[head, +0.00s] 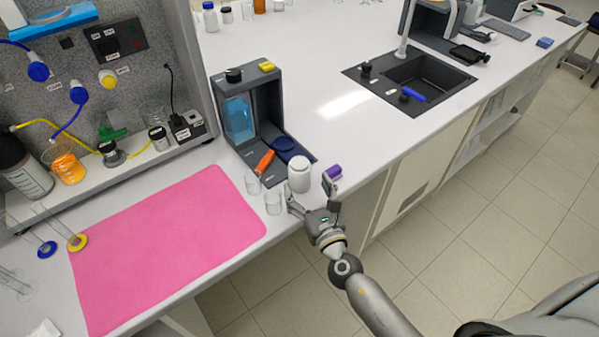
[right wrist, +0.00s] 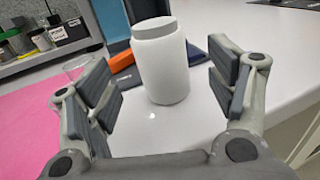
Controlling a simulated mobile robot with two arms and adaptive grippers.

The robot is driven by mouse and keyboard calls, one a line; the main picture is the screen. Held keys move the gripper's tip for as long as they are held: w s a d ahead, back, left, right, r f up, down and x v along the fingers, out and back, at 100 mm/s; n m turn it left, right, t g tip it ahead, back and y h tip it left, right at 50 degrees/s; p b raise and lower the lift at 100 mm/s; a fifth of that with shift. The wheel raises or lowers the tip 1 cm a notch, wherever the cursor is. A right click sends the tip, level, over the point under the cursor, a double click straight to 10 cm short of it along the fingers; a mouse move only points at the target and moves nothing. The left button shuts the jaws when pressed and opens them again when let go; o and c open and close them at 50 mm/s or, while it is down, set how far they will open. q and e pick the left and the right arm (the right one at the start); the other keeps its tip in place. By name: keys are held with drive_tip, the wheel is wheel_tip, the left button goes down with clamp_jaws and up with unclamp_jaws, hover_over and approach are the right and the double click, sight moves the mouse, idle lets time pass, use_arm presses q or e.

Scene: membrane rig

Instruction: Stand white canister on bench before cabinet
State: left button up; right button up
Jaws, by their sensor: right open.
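The white canister (head: 299,174) stands upright on the white bench near its front edge, just in front of the dark grey cabinet (head: 247,112). In the right wrist view the canister (right wrist: 160,65) has a grey lid and stands between and a little beyond my open fingers, with gaps on both sides. My right gripper (head: 314,194) is open at the bench edge, with a finger on each side of the canister; its fingers also show in the right wrist view (right wrist: 165,100). My left gripper is not in view.
Two clear beakers (head: 273,203) stand left of the canister. A pink mat (head: 165,240) covers the bench at left.

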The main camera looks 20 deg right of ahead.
sight(299, 170)
drive_tip(key=shift+w+a+p, duration=0.1)
drive_tip(key=shift+w+p, duration=0.2)
drive_tip(key=shift+w, duration=2.9)
drive_tip(key=shift+s, duration=0.1)
drive_tip(key=shift+c, duration=0.7)
drive_tip(key=c, duration=1)
drive_tip(key=shift+c, duration=1.2)
drive_tip(key=shift+r, duration=0.15)
